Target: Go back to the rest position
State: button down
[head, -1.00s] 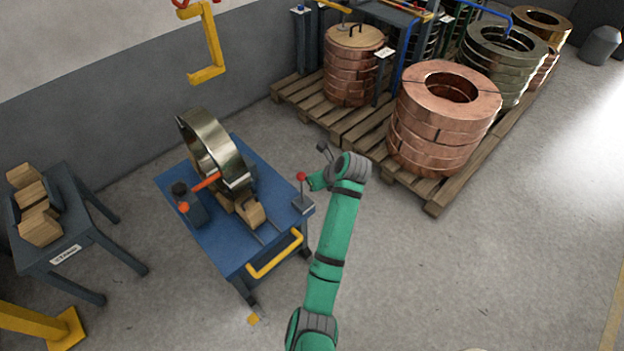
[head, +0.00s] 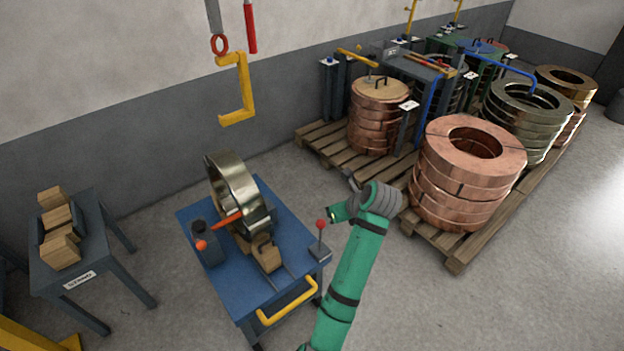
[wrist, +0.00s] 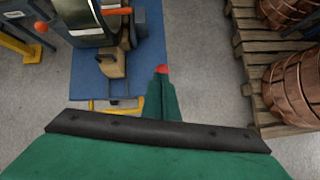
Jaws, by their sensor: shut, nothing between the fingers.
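My green arm reaches up from the bottom of the head view. My gripper (head: 333,215), a small green tapered end, is shut and empty and points left from the grey wrist joint. It appears close beside the red knob (head: 321,223) of a lever on the blue cart (head: 225,287); I cannot tell the exact gap. In the wrist view my gripper (wrist: 160,82) points up the picture, with the red knob (wrist: 162,69) just past its tip.
The cart holds a shiny metal coil (head: 222,190) and wooden blocks. A copper coil stack (head: 440,190) stands on a pallet (head: 457,254) close right of my arm. A small table (head: 92,262) with wooden blocks is at left. A yellow hook (head: 241,90) hangs behind the cart.

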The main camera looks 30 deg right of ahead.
jog(key=s+a+f+n+h, duration=0.2)
jog(key=s+a+f+n, duration=0.15)
jog(key=f, duration=0.35)
jog(key=s+a+f+n+h, duration=0.1)
jog(key=s+a+f+n, duration=0.2)
jog(key=f, duration=0.4)
jog(key=s+a+f+n+t+h, duration=0.1)
jog(key=s+a+f+n, duration=0.1)
jog(key=s+a+n, duration=0.25)
jog(key=s+a+f+n+t, duration=0.1)
jog(key=s+a+f+n, duration=0.2)
jog(key=s+n, duration=0.3)
jog(key=s+a+r+n+t, duration=0.3)
jog(key=s+a+r+n, duration=0.1)
jog(key=s+a+n, duration=0.7)
jog(key=s+a+r+n+t+y, duration=0.2)
jog(key=s+a+r+n, duration=0.6)
jog(key=s+r, duration=0.4)
jog(key=shift+t+y, duration=0.4)
jog(key=shift+y, duration=0.1)
jog(key=shift+s+a, duration=0.1)
